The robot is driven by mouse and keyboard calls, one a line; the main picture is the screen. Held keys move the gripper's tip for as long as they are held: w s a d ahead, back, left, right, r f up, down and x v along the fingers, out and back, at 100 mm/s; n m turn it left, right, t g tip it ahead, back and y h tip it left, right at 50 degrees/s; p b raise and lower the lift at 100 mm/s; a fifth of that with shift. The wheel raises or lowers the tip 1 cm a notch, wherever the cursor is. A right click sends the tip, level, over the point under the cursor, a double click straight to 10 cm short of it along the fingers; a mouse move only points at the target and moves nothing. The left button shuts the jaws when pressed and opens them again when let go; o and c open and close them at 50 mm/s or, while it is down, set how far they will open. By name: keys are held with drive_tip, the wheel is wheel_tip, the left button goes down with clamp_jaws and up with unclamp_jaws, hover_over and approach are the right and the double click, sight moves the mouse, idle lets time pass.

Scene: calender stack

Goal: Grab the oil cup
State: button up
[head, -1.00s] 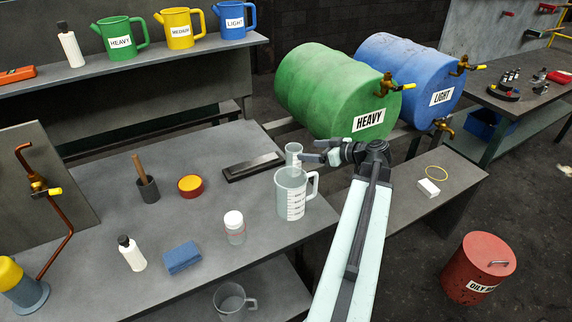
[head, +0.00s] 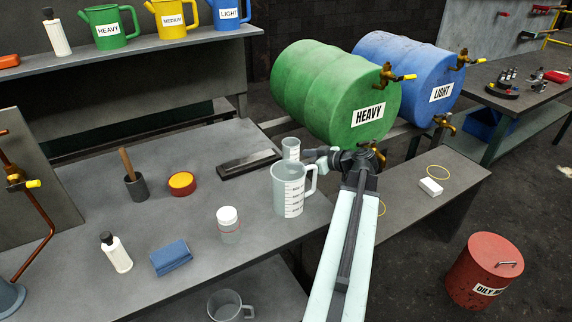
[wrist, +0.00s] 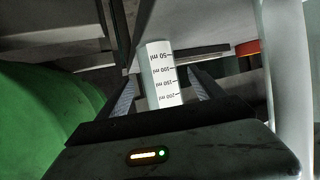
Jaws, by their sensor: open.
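A small clear measuring cup (head: 290,146), which I take for the oil cup, stands upright on the grey bench behind a larger clear measuring jug (head: 288,190). In the wrist view the cup (wrist: 161,70) shows its printed ml scale upside down, between and ahead of my two fingers. My gripper (head: 316,155) is open just right of the cup in the head view; it also shows in the wrist view (wrist: 164,88). I cannot tell whether a finger touches the cup. The jug hides the cup's lower part in the head view.
The green HEAVY drum (head: 325,90) and its taps are close behind my gripper. The jug's handle (head: 311,180) is close in front. A dark flat block (head: 248,164) lies left of the cup.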

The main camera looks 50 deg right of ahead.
sight(290, 157)
drive_tip(key=x, duration=0.2)
drive_tip(key=b+x, duration=0.1)
drive_tip(key=x, duration=0.2)
drive_tip(key=shift+w+r, duration=0.1)
drive_tip(key=shift+w, duration=0.25)
drive_tip(key=shift+r, duration=0.1)
drive_tip(key=c, duration=1.4)
